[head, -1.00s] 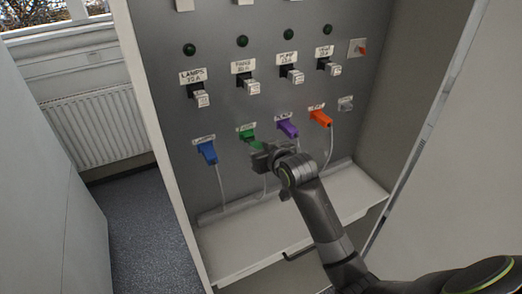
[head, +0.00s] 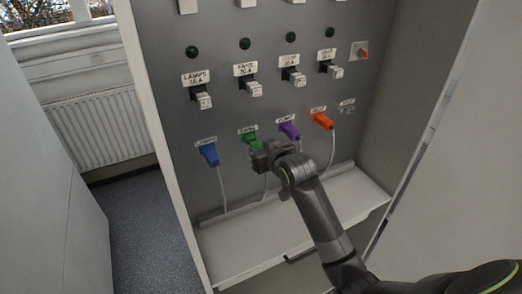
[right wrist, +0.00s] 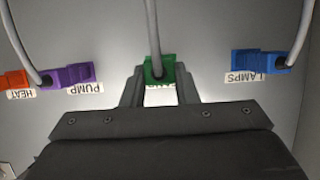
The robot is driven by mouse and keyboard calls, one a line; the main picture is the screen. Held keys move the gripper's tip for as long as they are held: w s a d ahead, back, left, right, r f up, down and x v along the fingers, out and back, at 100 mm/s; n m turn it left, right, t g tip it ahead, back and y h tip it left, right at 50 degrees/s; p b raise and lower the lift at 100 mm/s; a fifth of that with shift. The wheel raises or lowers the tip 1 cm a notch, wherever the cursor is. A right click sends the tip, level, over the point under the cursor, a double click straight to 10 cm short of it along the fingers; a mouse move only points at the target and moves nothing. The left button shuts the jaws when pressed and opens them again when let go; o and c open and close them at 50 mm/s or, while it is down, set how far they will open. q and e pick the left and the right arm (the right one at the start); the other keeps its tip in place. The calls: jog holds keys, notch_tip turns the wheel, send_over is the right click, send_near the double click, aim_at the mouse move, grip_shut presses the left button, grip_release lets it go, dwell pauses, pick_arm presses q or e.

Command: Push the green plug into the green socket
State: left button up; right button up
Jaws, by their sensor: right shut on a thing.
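The green plug (head: 249,139) sits at the panel under its label, between the blue and purple plugs. My right gripper (head: 262,152) is at it from below and hides its lower part in the head view. In the right wrist view the green plug (right wrist: 158,70) is between the two fingers (right wrist: 158,88), which are shut on it, and its grey cable runs upward. The green socket is hidden behind the plug, so I cannot tell how deep the plug sits. My left gripper is not in view.
A blue plug (head: 209,153) is on the left; a purple plug (head: 290,130) and an orange plug (head: 322,120) are on the right, close by. Several switches and green lamps are above. A pale ledge (head: 300,222) juts out below.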

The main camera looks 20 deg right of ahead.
jog(key=shift+w+a, duration=0.1)
jog(key=shift+w, duration=0.65)
dwell(0.8)
jog(key=o, duration=1)
jog(key=shift+s, duration=0.15)
jog(key=shift+s+r, duration=0.1)
jog(key=shift+s, duration=0.15)
jog(key=shift+b+v, duration=1.75)
jog(key=shift+v, duration=6.65)
